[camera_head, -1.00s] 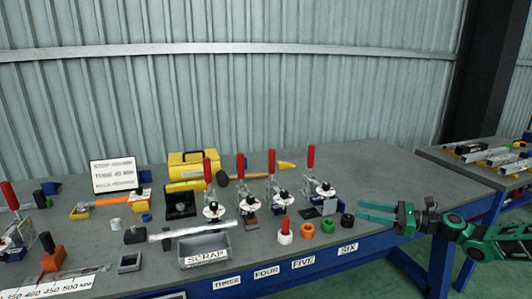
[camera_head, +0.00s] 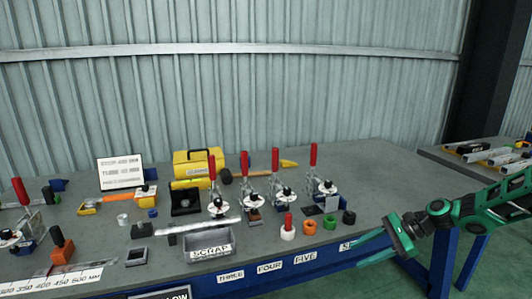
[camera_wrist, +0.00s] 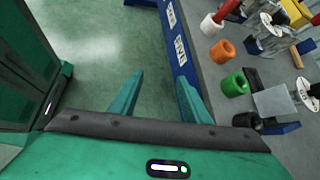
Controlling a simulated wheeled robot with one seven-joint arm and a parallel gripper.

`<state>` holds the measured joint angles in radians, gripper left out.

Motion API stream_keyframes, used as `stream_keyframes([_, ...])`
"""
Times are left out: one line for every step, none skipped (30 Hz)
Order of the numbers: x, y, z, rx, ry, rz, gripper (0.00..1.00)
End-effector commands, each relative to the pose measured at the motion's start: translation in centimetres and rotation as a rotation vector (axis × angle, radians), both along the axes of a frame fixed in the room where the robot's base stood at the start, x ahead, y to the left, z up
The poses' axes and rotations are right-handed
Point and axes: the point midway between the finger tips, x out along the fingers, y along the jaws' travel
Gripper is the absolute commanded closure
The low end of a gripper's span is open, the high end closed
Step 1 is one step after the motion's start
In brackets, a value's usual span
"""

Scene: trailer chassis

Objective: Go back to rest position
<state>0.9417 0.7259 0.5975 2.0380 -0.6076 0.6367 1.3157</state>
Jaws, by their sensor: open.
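My green gripper (camera_head: 362,252) is at the right in the head view, in front of the bench's blue front edge near the label SIX. Its two fingers are apart and nothing is between them. In the wrist view my gripper (camera_wrist: 158,98) shows its fingers spread, with the green floor and the blue bench edge behind them.
The grey workbench (camera_head: 385,185) carries toggle clamps with red handles, a scrap bin (camera_head: 210,250), a yellow toolbox (camera_head: 197,162) and coloured rings. The green ring (camera_wrist: 235,84) and black ring (camera_wrist: 247,121) are close to my gripper. A second bench (camera_head: 440,152) stands at right.

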Motion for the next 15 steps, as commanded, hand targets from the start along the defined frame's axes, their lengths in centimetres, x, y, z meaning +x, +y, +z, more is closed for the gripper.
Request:
stream_keyframes([-1.2, -0.2, -0.1, -0.069, -0.007, 0.043, 0.57])
stream_keyframes([-1.9, -0.4, -0.2, -0.106, -0.011, 0.067, 0.57])
stream_keyframes([-2.8, -0.7, -0.2, -0.154, -0.017, 0.100, 0.57])
stream_keyframes([-3.5, -1.0, -0.2, -0.188, -0.021, 0.126, 0.57])
stream_keyframes([-4.1, -1.3, -0.2, -0.224, -0.024, 0.147, 0.57])
stream_keyframes([-5.0, -1.8, 0.0, -0.269, -0.030, 0.180, 0.57])
stream_keyframes([-5.7, -2.1, 0.1, -0.301, -0.033, 0.203, 0.57])
stream_keyframes([-6.3, -2.5, 0.3, -0.332, -0.037, 0.225, 0.57])
stream_keyframes([-7.3, -3.0, 0.6, -0.374, -0.042, 0.256, 0.57])
stream_keyframes([-7.9, -3.4, 0.9, -0.404, -0.045, 0.278, 0.57])
stream_keyframes([-8.6, -3.8, 1.2, -0.433, -0.048, 0.298, 0.57])
stream_keyframes([-9.5, -4.4, 1.7, -0.471, -0.053, 0.327, 0.57])
stream_keyframes([-10.2, -4.7, 2.1, -0.497, -0.056, 0.347, 0.57])
stream_keyframes([-10.9, -5.2, 2.5, -0.524, -0.059, 0.366, 0.57])
stream_keyframes([-11.8, -5.6, 3.1, -0.558, -0.065, 0.393, 0.57])
